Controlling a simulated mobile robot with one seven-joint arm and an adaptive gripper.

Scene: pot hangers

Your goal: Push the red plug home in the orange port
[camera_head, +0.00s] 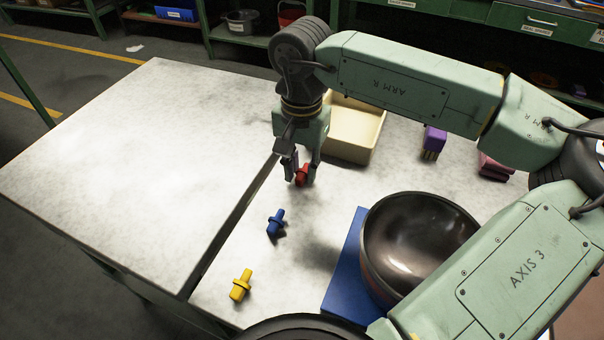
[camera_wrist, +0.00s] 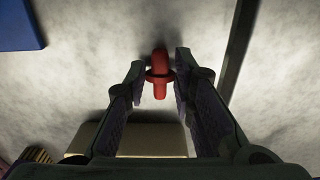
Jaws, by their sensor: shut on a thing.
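My gripper (camera_head: 299,170) points down over the right-hand table and is shut on the red plug (camera_head: 301,176). In the wrist view the red plug (camera_wrist: 159,63) sits between the two fingertips, held around its wider collar, with its far end sticking out past them. The plug is low over the pale tabletop. I cannot tell whether it touches the surface. I can make out no orange port in either view; my arm covers part of the table's far right.
A blue plug (camera_head: 277,222) and a yellow plug (camera_head: 241,285) are on the table nearer the front. A dark bowl (camera_head: 417,245) stands on a blue board (camera_head: 343,285). A cream bin (camera_head: 355,131) is behind my gripper. A gap runs between the tables; the left one is clear.

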